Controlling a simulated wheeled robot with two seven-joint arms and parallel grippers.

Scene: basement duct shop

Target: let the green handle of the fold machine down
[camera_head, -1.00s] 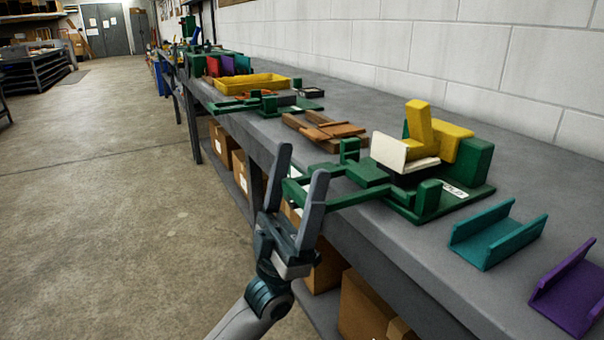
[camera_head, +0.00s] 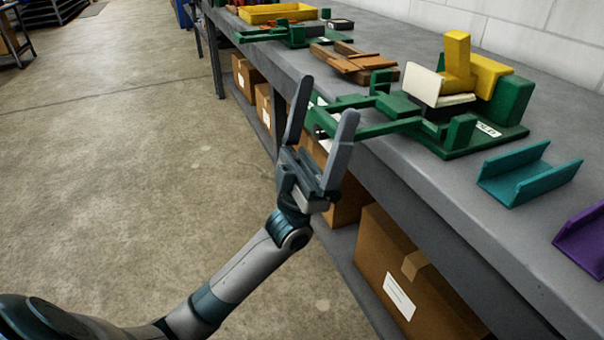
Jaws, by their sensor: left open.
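The fold machine (camera_head: 465,137) stands on the grey bench, with a green base, a yellow upright part (camera_head: 458,62) and a white bent sheet (camera_head: 434,88) in it. Its green handle (camera_head: 362,130) is a frame that sticks out toward the left, past the bench's front edge. My left gripper (camera_head: 326,98) is open, fingers pointing up, in front of the bench edge. Its fingers overlap the outer end of the green handle in the picture. I cannot tell whether they touch it. My right gripper is not in view.
A teal channel (camera_head: 527,174) and a purple channel (camera_head: 585,240) lie to the right on the bench (camera_head: 440,190). Brown wooden pieces (camera_head: 352,62), another green fixture (camera_head: 290,33) and a yellow tray (camera_head: 277,13) are farther back. Cardboard boxes (camera_head: 405,265) sit below. The floor at left is clear.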

